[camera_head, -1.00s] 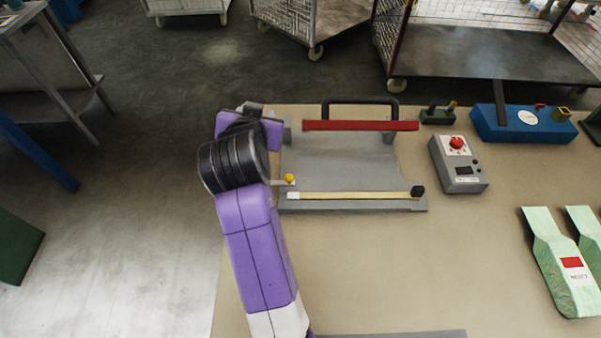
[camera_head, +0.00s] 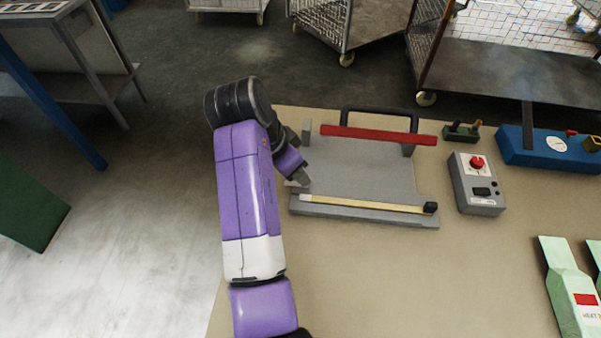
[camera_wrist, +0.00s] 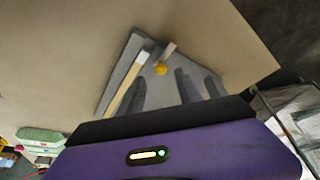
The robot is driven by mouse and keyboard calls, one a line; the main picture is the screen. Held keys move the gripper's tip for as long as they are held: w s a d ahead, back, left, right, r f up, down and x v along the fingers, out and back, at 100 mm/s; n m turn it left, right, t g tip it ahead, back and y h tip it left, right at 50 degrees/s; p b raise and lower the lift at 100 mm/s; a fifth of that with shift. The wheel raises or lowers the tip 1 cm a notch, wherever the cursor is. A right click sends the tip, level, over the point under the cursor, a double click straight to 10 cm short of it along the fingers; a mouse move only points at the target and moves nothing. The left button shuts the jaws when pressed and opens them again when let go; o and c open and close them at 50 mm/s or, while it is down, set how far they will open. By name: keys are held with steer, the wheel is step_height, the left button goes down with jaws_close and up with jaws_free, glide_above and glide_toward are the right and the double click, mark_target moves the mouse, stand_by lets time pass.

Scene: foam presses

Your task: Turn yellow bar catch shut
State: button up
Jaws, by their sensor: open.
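The press (camera_head: 365,165) is a grey plate with a pale yellow bar (camera_head: 365,204) along its front edge. The bar has a white left end and a black block at the right. The catch's yellow knob (camera_wrist: 160,69) shows in the wrist view beside a short grey piece (camera_wrist: 168,49), close to the white bar end but apart from it. My gripper (camera_head: 302,180) is at the press's left front corner and hides the knob in the head view. In the wrist view my gripper (camera_wrist: 162,78) is open, its dark fingers pointing at the knob; contact cannot be told.
A red bar (camera_head: 378,135) with a black handle stands at the back of the press. A grey control box (camera_head: 478,185) with a red button, a blue device (camera_head: 548,150) and green packs (camera_head: 570,290) are to the right. The table front of the press is clear.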

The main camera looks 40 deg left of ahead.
steer(key=shift+x, duration=1.95)
jaws_close()
